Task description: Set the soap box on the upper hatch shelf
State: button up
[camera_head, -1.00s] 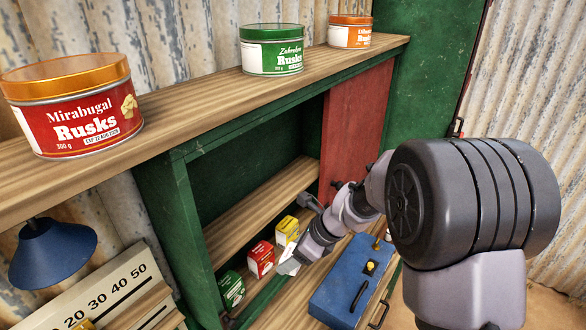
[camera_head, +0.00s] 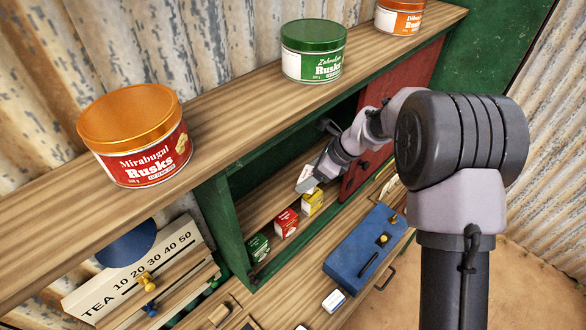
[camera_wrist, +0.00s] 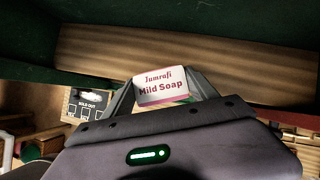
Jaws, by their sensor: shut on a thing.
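The soap box (camera_wrist: 162,86), white with "Jumrafi Mild Soap" on it, is between the fingers of my gripper (camera_wrist: 165,92) in the wrist view. In the head view my gripper (camera_head: 314,178) is shut on the same white box (camera_head: 304,180), at the mouth of the green hatch. The upper hatch shelf (camera_head: 262,208) is a wooden board inside the hatch, partly hidden by my gripper. In the wrist view a wooden board (camera_wrist: 220,66) runs across behind the soap box. I cannot tell whether the box touches it.
Green (camera_head: 258,248), red (camera_head: 286,223) and yellow (camera_head: 313,201) boxes stand in a row below my gripper. A blue case (camera_head: 362,250) lies on the counter. The red hatch door (camera_head: 400,90) is at the right. Three tins, including the green tin (camera_head: 313,65), stand on the top ledge.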

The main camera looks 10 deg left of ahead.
aim_at(286, 180)
jog(key=a, duration=0.1)
jog(key=a+p, duration=0.1)
jog(key=a, duration=0.3)
jog(key=shift+w+a+r, duration=0.1)
jog(key=shift+w+r, duration=0.05)
jog(key=shift+w, duration=0.2)
jog(key=shift+w+f, duration=0.1)
jog(key=shift+f, duration=0.8)
jog(key=shift+d, duration=0.25)
jog(key=shift+f, duration=0.2)
jog(key=o, duration=1.4)
jog(key=shift+a, duration=0.15)
